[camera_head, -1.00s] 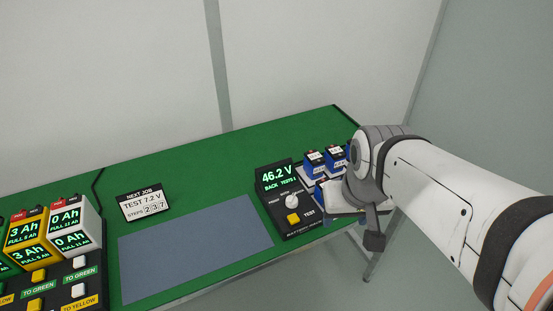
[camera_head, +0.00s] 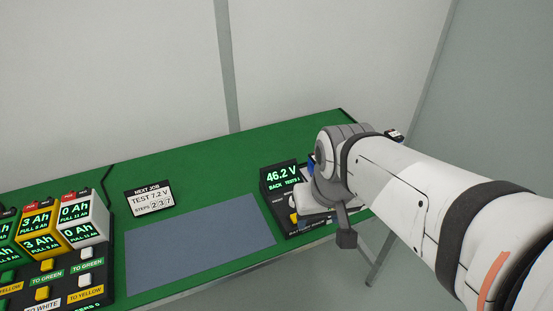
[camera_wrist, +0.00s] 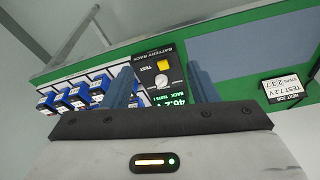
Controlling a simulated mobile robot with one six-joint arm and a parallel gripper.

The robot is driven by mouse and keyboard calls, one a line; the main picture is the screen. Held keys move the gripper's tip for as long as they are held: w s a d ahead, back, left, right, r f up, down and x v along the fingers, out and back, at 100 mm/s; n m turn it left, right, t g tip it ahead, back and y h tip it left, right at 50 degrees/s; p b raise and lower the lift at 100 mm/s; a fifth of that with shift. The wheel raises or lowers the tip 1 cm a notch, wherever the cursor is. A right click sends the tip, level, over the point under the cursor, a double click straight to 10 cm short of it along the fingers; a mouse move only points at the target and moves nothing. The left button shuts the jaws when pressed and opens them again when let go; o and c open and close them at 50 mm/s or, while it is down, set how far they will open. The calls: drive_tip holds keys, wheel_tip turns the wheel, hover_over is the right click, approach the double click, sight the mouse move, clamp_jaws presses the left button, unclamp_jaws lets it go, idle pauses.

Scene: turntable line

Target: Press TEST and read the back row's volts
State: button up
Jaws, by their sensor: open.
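The battery rack meter (camera_head: 270,197) stands on the green bench. Its display (camera_head: 281,178) reads 46.2 V, with BACK and a tests count in smaller text below. In the wrist view, the yellow TEST button (camera_wrist: 163,65) and the white knob (camera_wrist: 161,81) lie between my fingers. In the head view my arm covers the knob and most of the TEST button (camera_head: 293,217). My gripper (camera_wrist: 160,68) is open and empty above the meter's panel; contact with it cannot be told. Blue batteries (camera_wrist: 78,97) stand in rows beside the meter in the wrist view.
A NEXT JOB card (camera_head: 150,197) reads TEST 7.2 V, STEPS 2 3 7. A bare grey-blue mat (camera_head: 200,245) lies left of the meter. Yellow (camera_head: 40,232) and white (camera_head: 80,222) batteries stand at far left behind a button panel.

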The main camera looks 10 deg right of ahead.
clamp_jaws()
idle(0.3)
idle(1.2)
